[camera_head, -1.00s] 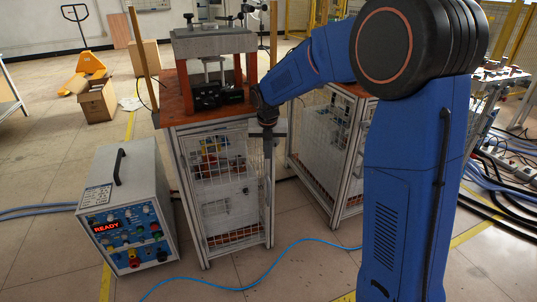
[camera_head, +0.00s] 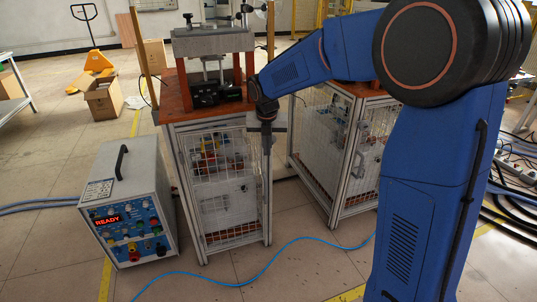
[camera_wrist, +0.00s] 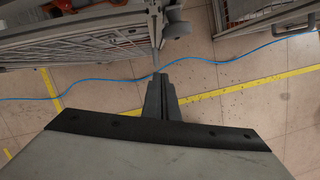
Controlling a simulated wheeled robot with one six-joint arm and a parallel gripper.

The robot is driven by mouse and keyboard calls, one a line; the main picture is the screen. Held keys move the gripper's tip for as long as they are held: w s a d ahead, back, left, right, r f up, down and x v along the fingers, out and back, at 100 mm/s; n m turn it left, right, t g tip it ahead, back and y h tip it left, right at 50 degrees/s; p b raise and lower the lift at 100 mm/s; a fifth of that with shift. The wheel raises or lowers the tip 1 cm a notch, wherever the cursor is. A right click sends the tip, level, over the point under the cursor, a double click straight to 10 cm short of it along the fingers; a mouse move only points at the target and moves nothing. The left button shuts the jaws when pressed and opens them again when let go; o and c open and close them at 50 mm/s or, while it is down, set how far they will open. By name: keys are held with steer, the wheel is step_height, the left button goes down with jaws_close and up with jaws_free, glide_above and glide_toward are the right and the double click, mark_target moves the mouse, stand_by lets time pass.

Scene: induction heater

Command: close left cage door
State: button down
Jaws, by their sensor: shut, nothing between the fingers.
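The left cage (camera_head: 203,250) is an aluminium frame under a red-orange top. Its left cage door (camera_head: 225,205) is a wire-mesh panel on the front, close to the frame; I cannot tell whether it is fully shut. My gripper (camera_head: 267,133) points down at the door's upper right edge, beside the right post. In the wrist view my gripper's dark fingers (camera_wrist: 160,84) are together and empty, just below the cage's metal edge (camera_wrist: 157,45). Whether they touch the door is unclear.
A second mesh cage (camera_head: 335,160) stands to the right. A grey power unit (camera_head: 130,205) reading READY stands at the left. A blue cable (camera_head: 300,240) crosses the floor in front. Cardboard boxes (camera_head: 103,100) lie at the back left.

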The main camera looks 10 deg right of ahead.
steer(key=s+r+m+t, duration=0.15)
steer(key=r+m, duration=0.35)
steer(key=m, duration=1.1)
steer(key=s+r+m, duration=0.2)
steer(key=r+m, duration=0.3)
steer(key=m, duration=1.2)
steer(key=w+f, duration=0.8)
steer(key=f, duration=0.1)
steer(key=shift+a+y, duration=0.2)
steer(key=shift+y, duration=0.2)
